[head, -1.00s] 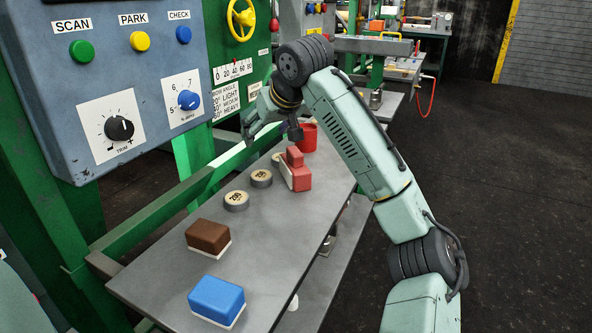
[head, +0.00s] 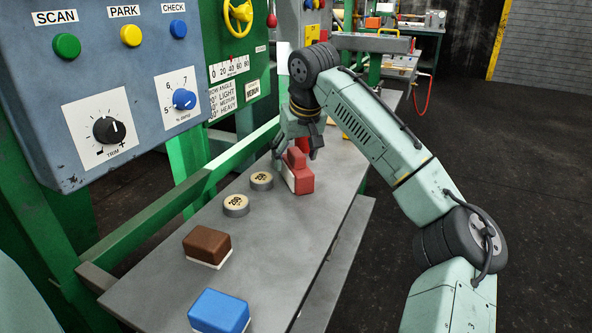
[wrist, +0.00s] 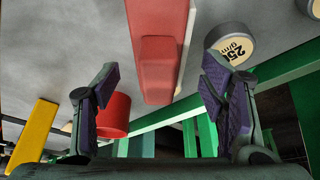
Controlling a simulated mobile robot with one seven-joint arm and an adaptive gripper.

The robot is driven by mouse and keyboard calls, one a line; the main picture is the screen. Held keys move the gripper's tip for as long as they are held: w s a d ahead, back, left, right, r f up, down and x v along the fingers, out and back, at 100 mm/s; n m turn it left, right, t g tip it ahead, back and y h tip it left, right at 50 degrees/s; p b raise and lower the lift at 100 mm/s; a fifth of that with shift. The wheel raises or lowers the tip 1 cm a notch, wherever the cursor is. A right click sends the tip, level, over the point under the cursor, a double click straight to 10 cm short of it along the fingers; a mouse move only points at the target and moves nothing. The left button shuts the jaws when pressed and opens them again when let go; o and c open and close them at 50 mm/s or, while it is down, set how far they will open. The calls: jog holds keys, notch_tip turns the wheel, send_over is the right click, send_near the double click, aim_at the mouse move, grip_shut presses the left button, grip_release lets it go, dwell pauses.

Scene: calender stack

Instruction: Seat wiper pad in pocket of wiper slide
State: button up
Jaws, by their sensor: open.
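A red block with a raised grip and a pale base (head: 301,181) stands on the grey bench; it looks like a wiper pad, though I cannot tell which pad the task means. In the wrist view, the red block (wrist: 160,20) enters from the top, its raised grip lying between my fingers. My gripper (head: 296,153) is at the block's far end, pointing down. In the wrist view, my gripper (wrist: 159,95) is open, with a visible gap on each side of the grip. I cannot make out the wiper slide or its pocket.
A brown block (head: 207,244) and a blue block (head: 219,309), both on pale bases, sit on the near bench (head: 270,235). Two round weights (head: 236,204) lie left of the red block. A red cup (wrist: 113,116) stands close to my left finger. The control panel (head: 130,90) borders the left.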

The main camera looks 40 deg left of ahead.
aim_at(293, 162)
jog(key=x, duration=0.3)
jog(key=shift+a, duration=0.1)
jog(key=shift+c, duration=0.2)
jog(key=c, duration=1.5)
jog(key=shift+r, duration=0.1)
